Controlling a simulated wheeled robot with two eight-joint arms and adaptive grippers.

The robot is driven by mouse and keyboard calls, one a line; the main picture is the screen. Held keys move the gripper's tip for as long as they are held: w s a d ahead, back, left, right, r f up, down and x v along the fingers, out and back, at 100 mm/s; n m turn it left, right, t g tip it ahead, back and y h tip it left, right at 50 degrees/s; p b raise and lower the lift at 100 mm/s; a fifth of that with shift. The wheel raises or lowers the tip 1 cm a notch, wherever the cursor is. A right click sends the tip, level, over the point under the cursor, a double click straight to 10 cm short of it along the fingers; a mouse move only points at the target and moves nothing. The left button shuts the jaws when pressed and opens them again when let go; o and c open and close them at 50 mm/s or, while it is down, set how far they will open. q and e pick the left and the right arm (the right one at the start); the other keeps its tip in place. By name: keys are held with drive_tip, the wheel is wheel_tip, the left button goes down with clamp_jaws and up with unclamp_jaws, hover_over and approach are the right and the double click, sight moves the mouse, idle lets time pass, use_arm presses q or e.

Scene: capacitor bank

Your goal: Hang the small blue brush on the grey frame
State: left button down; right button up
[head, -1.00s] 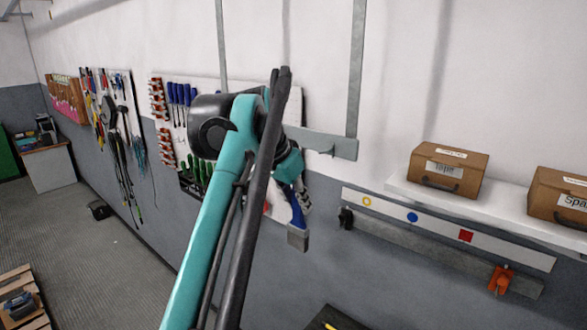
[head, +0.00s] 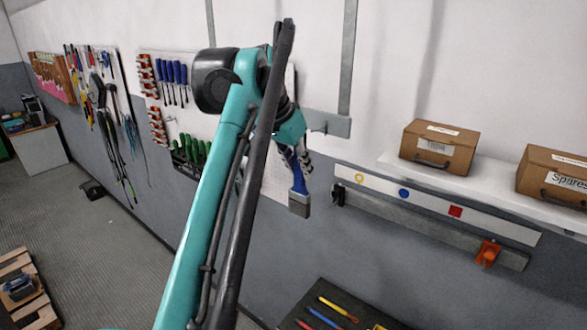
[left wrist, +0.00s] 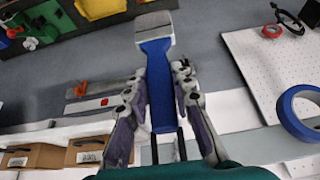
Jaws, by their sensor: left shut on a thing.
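The small blue brush (head: 298,182) has a blue handle and a pale grey head, which hangs downward in the head view. My left gripper (head: 299,162) is shut on its handle. In the left wrist view the brush (left wrist: 158,80) lies between the two fingers (left wrist: 162,92), its head pointing away from the gripper. The grey frame (head: 348,60) has upright bars and a horizontal bottom bar with a small hook (head: 322,129) near its right end. The brush is below this bar in the head view; their distance in depth is unclear. My arm hides part of the frame.
A white strip (head: 510,230) with coloured marks and a metal rail (head: 415,228) with black and orange clips are on the wall. Boxes (head: 437,147) stand on a shelf above. A tool board (head: 150,60) is behind my arm. A dark bench top (head: 335,300) is below.

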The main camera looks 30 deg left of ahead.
use_arm(q)
drive_tip(key=w+f, duration=0.1)
drive_tip(key=w, duration=0.6)
drive_tip(key=shift+d+f+p, duration=0.2)
drive_tip(key=shift+d+p, duration=0.1)
idle(0.3)
idle(0.4)
drive_tip(key=c, duration=1.2)
unclamp_jaws()
